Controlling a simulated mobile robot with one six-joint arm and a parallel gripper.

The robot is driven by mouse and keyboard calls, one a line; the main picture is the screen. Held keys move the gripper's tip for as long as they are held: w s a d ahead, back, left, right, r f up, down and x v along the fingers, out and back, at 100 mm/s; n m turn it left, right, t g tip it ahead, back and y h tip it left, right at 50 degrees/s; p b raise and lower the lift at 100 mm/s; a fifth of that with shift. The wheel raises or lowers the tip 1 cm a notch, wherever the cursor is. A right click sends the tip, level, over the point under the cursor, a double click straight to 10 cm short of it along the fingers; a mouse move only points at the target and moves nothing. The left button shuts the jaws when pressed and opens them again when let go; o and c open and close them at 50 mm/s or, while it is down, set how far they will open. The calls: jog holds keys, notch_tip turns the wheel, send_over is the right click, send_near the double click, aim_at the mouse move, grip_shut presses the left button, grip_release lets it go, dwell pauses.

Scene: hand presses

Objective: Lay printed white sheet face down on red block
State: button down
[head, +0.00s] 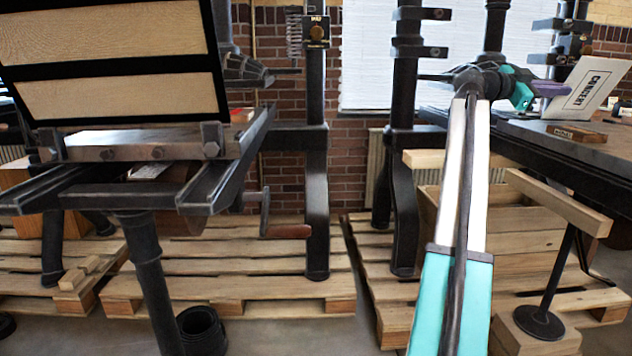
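The white sheet (590,88), printed "CONCERT" in black, is held up steeply tilted at the upper right, above the dark press bed. Its printed face is turned towards me. My gripper (550,89), with purple fingers, is at the sheet's left edge and looks shut on it. A low reddish-brown block (576,133) lies on the bed just below and in front of the sheet. I cannot tell for certain whether this is the red block. The sheet's far side is hidden.
The dark press bed (600,152) has bare surface in front of the block. A second press with a framed panel (120,90) stands at left. Wooden pallets (230,280) and a wooden crate (510,215) are below. A black bucket (202,330) sits on the floor.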

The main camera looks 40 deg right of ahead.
jog(key=shift+m+b, duration=2.7)
jog(key=shift+b, duration=0.7)
jog(key=shift+m, duration=3.3)
jog(key=shift+r, duration=0.1)
notch_tip(320, 180, up, 7)
jog(key=p, duration=0.7)
jog(key=shift+r, duration=0.15)
notch_tip(320, 180, up, 38)
jog(key=p, duration=3.8)
